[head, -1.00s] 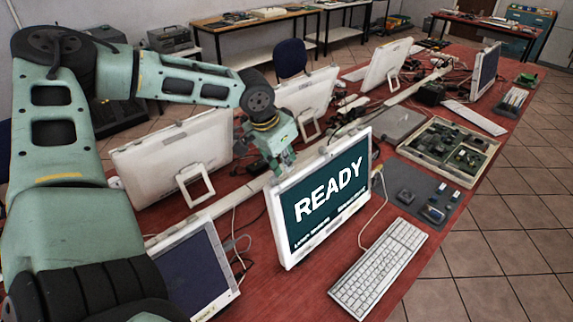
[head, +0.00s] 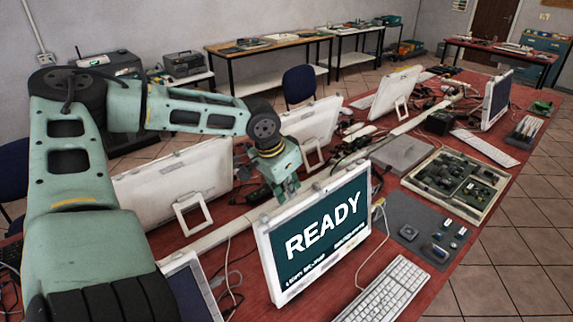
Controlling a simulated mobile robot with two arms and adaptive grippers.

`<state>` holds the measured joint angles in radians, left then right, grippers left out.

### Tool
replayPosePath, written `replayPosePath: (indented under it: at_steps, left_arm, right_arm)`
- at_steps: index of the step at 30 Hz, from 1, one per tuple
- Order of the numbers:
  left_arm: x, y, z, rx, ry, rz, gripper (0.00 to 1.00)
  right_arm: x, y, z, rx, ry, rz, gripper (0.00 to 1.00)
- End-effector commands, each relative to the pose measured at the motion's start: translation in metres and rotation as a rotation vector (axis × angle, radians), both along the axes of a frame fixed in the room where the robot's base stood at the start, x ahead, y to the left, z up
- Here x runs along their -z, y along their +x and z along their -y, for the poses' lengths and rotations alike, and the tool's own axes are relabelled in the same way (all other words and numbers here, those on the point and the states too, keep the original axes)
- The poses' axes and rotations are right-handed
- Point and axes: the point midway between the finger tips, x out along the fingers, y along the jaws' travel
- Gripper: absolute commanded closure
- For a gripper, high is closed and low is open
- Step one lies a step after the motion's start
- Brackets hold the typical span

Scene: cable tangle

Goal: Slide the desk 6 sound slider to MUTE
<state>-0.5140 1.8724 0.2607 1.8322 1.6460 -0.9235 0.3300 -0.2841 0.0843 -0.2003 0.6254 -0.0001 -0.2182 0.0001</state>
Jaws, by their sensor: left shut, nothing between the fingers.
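A white-framed monitor (head: 322,265) stands on the red desk and shows the word READY on a dark green screen. Small text runs along the bottom of its screen, too small to read. My left gripper (head: 286,192) points down at the monitor's top left edge, from the back side. Its fingers are shut and empty, and their tips are close to the frame; I cannot tell whether they touch it. No sound slider or MUTE mark can be made out. The monitor's back is hidden. My right gripper is not in view.
A white keyboard (head: 392,292) lies in front of the monitor. A grey mat (head: 432,222) with small parts and a tray of circuit boards (head: 458,178) lie to the right. White monitors (head: 172,182) stand behind, with loose cables and a white cable duct (head: 225,232) between.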

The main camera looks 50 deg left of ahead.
Motion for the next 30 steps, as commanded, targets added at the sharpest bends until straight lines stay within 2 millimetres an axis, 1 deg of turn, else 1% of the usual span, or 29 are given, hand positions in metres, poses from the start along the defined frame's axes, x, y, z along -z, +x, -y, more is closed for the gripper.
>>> replayPosePath:
  at_steps: [3,9,11,14,18,22,26,30]
  left_arm:
    - [-0.012,-0.002,0.001,0.001,-0.002,0.007,1.0]
    - [-0.036,-0.01,0.0,0.002,-0.003,0.01,1.0]
    - [-0.045,-0.013,0.0,0.002,-0.002,0.009,1.0]
    - [-0.056,-0.017,0.0,0.003,-0.002,0.008,1.0]
    - [-0.07,-0.022,-0.001,0.001,-0.001,0.007,1.0]
    - [-0.077,-0.025,-0.001,0.001,-0.001,0.005,1.0]
    - [-0.079,-0.026,-0.001,0.001,-0.001,0.002,1.0]
    - [-0.079,-0.026,-0.001,0.001,-0.001,0.002,1.0]
  right_arm:
    - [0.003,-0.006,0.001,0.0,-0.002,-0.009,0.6]
    - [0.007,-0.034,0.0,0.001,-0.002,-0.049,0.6]
    - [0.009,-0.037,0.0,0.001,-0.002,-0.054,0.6]
    - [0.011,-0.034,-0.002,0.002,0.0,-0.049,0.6]
    - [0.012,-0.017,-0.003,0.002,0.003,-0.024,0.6]
    - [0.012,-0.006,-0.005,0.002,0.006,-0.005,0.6]
    - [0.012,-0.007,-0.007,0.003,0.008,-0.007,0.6]
    - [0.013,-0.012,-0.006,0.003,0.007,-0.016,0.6]
